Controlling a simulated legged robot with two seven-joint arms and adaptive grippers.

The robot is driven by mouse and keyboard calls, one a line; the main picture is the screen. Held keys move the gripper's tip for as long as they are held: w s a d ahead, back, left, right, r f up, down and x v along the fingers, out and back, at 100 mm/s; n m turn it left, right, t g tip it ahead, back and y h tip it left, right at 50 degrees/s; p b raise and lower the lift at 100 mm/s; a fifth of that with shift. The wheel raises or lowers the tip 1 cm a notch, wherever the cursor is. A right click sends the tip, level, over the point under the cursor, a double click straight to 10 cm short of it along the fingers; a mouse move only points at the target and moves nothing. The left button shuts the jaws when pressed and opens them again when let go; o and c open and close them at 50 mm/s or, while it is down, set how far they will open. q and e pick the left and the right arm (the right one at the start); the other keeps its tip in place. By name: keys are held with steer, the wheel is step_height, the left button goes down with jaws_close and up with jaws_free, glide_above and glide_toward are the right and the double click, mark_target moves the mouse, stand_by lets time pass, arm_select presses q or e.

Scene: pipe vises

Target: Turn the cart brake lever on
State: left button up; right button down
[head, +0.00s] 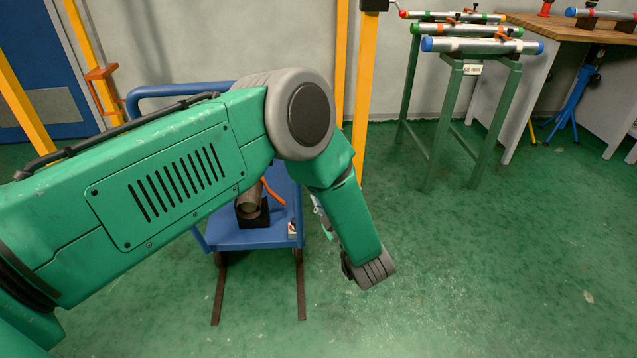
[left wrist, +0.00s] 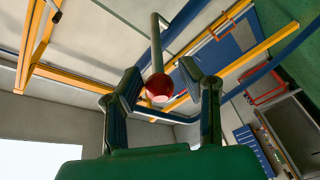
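The blue cart (head: 240,238) stands behind my left arm in the head view; the arm hides much of it. In the left wrist view a grey rod ends in a red knob (left wrist: 158,88), which looks like the brake lever. My left gripper (left wrist: 168,88) is open, with one finger on each side of the knob in that view. I cannot tell whether either finger touches it. In the head view the left gripper is mostly hidden behind its own wrist. My right gripper is in neither view.
A pipe in a black holder with an orange handle (head: 273,193) sits on the cart. Yellow posts (head: 368,85) stand behind it. A green stand (head: 440,140) with several pipes and a wooden workbench (head: 575,28) are at right. The floor in front is clear.

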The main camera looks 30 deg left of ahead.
arm_select(q)
steer(key=v, duration=0.8)
steer(key=shift+d, duration=0.4)
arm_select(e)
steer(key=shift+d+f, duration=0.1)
arm_select(q)
steer(key=shift+w+d+f, duration=0.1)
steer(key=shift+w+d, duration=0.05)
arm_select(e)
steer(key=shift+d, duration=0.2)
